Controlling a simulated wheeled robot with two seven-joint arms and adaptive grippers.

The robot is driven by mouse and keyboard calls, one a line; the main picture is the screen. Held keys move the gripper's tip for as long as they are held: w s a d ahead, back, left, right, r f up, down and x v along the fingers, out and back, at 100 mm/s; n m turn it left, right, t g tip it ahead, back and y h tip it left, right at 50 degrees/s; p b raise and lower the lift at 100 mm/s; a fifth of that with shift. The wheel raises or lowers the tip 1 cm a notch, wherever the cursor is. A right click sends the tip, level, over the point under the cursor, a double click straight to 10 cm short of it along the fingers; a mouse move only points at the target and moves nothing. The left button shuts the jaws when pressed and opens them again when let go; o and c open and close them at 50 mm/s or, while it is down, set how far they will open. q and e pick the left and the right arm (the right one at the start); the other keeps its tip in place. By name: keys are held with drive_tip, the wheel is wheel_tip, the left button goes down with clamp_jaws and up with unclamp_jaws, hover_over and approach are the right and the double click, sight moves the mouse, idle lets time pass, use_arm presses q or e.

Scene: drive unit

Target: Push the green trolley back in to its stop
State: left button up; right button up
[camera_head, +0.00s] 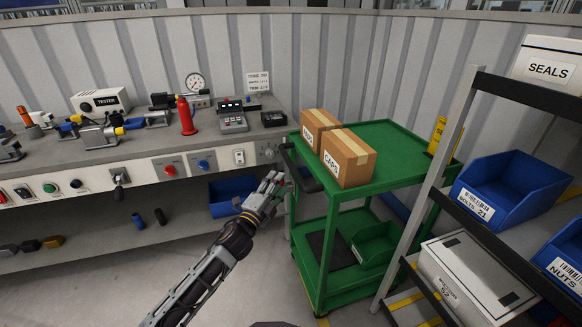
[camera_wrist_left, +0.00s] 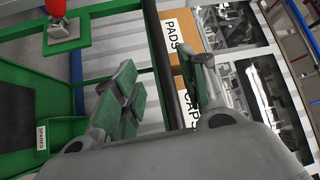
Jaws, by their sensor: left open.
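The green trolley (camera_head: 375,185) stands between the workbench and the rack, near the corner. Two cardboard boxes, PADS (camera_head: 318,128) and CAPS (camera_head: 348,158), sit on its top; a green bin (camera_head: 375,245) is on its lower shelf. Its black push handle (camera_head: 304,172) is at the left end. My left gripper (camera_head: 271,185) is open at that handle. In the left wrist view the dark handle bar (camera_wrist_left: 166,60) shows between the two spread fingers (camera_wrist_left: 165,95). I cannot tell whether a finger touches it. My right gripper is not in view.
The workbench (camera_head: 140,175) with tools runs along the left wall. A rack with blue bins (camera_head: 510,185) and a grey case (camera_head: 475,275) stands close on the trolley's right. A yellow post (camera_head: 437,135) stands behind the trolley. Floor at the lower left is clear.

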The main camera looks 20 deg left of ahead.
sight(291, 166)
use_arm(q)
drive_tip(key=b+x, duration=0.1)
drive_tip(key=x, duration=0.8)
drive_tip(key=shift+w+d, duration=0.15)
drive_tip(key=shift+w, duration=0.4)
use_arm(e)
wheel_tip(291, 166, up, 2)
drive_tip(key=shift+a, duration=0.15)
use_arm(q)
drive_tip(key=shift+c, duration=0.2)
clamp_jaws()
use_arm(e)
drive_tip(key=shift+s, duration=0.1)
